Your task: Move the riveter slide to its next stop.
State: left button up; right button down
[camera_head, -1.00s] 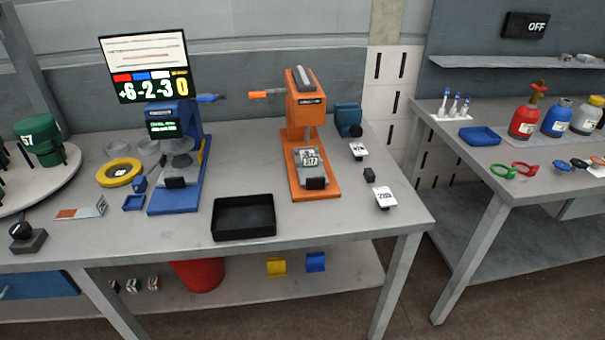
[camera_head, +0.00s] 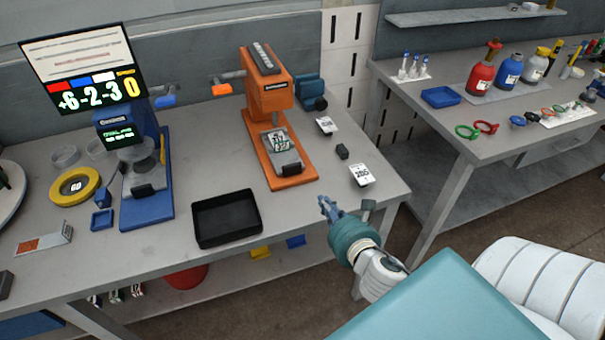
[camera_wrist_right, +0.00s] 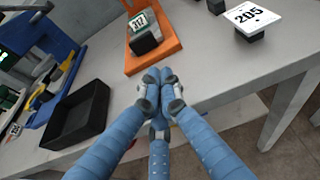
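The orange riveter (camera_head: 268,95) stands on the grey workbench, with an orange-tipped lever at its left. Its slide (camera_head: 287,158) is a grey carriage low on the orange base, carrying a numbered plate, with a black block at its front end. In the right wrist view the slide's black block (camera_wrist_right: 145,44) shows at the top. My right gripper (camera_head: 328,207) is in front of the bench edge, below and right of the riveter. In the right wrist view its blue fingers (camera_wrist_right: 160,88) have their tips together, with nothing seen between them. My left gripper is not in view.
A black tray (camera_head: 226,217) lies left of the riveter. A blue press (camera_head: 145,165) stands farther left under a screen (camera_head: 85,68). White tags (camera_head: 361,174) and a small black block (camera_head: 342,152) lie to the right. Bare bench lies before the riveter.

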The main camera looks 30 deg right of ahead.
jog(key=shift+w+d, duration=0.1)
jog(key=shift+w, duration=0.3)
jog(key=p, duration=0.2)
send_near(302, 166)
jog(key=w+f, duration=0.2)
jog(key=w+d+f, duration=0.1)
jog(key=w, duration=0.2)
jog(key=shift+d+f, duration=0.2)
jog(key=shift+f, duration=0.2)
jog(key=shift+w+d+p, duration=0.1)
jog(key=shift+w+p, duration=0.2)
jog(key=shift+w, duration=0.2)
jog(key=w, duration=0.2)
jog(key=w+d, duration=0.1)
jog(key=w, duration=0.2)
jog(key=shift+d, duration=0.15)
jog(key=shift+r, duration=0.1)
jog(key=shift+s, duration=0.1)
